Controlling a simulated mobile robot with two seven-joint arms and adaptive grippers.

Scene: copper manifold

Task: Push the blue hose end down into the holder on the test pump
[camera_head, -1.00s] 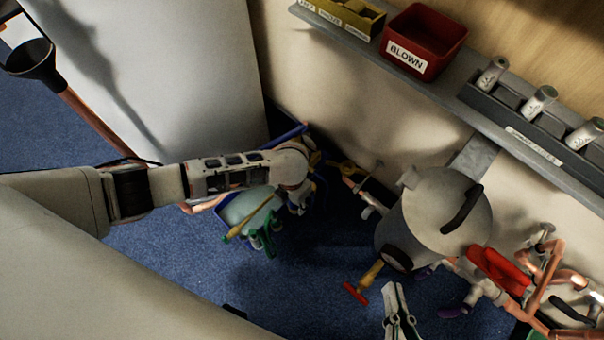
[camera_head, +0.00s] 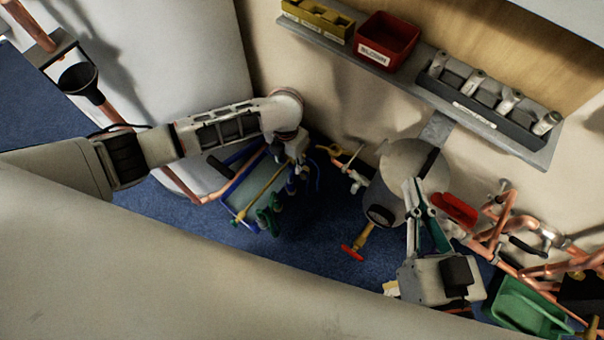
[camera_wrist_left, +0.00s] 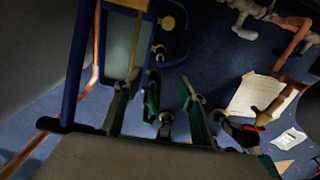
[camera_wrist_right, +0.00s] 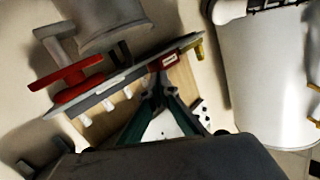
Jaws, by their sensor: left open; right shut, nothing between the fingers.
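The test pump (camera_head: 238,178) stands on the blue floor at the centre left, with a blue-framed tank, a yellow lever (camera_head: 262,190) and green fittings (camera_head: 265,222). The tank also shows in the left wrist view (camera_wrist_left: 118,45). A blue hose (camera_head: 317,172) seems to curve at its right side; I cannot make out its end or the holder. My left gripper (camera_head: 290,182) points down beside the pump. In the left wrist view (camera_wrist_left: 155,88) its fingers are apart around a green fitting, apparently without holding it. My right gripper (camera_head: 413,184) is shut and empty, pointing up before the grey tank.
A grey cylindrical tank (camera_head: 408,163) stands right of the pump, with a red-handled valve (camera_head: 354,252) in front. Copper pipework (camera_head: 505,225) and a green tray (camera_head: 520,310) lie at the right. A wall shelf (camera_head: 350,52) carries yellow and red bins. Papers (camera_wrist_left: 262,98) lie on the floor.

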